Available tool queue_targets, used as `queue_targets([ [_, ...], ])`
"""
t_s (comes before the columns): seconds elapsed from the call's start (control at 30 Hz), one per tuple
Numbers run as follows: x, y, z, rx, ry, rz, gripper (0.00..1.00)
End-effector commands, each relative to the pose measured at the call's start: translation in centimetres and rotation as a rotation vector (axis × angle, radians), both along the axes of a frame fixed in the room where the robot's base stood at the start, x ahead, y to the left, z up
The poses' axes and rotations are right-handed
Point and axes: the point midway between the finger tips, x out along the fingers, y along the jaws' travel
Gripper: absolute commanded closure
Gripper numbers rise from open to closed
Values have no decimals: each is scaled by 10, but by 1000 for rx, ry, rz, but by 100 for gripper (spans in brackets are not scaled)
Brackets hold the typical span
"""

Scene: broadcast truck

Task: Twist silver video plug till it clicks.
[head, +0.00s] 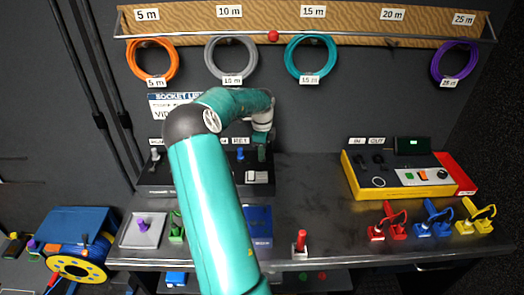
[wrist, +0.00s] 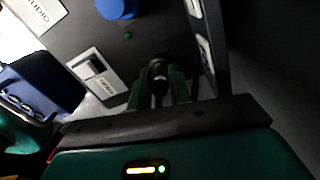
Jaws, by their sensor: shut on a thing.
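My gripper (head: 262,150) is at the right end of the dark socket box (head: 190,180) at the back of the bench. In the wrist view its two dark green fingers (wrist: 160,85) are closed around a small dark and silvery plug (wrist: 158,70). The plug points away from the wrist towards the dark panel. Shadow hides whether it is fully seated or turned. The head view does not show this plug, as my gripper covers it. Another grey-topped plug (head: 155,154) stands at the left end of the box.
A green light (wrist: 128,35) shows on the panel. A yellow console (head: 408,178) stands right. Coloured plugs (head: 376,232) line the front right edge. Cable coils (head: 232,58) hang above.

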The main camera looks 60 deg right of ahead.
Motion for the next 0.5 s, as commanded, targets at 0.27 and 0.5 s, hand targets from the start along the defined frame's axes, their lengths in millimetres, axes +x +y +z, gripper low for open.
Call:
queue_targets([
  [0.27,0,0,-1,0,0,-134,97],
  [0.5,0,0,-1,1,0,-301,97],
])
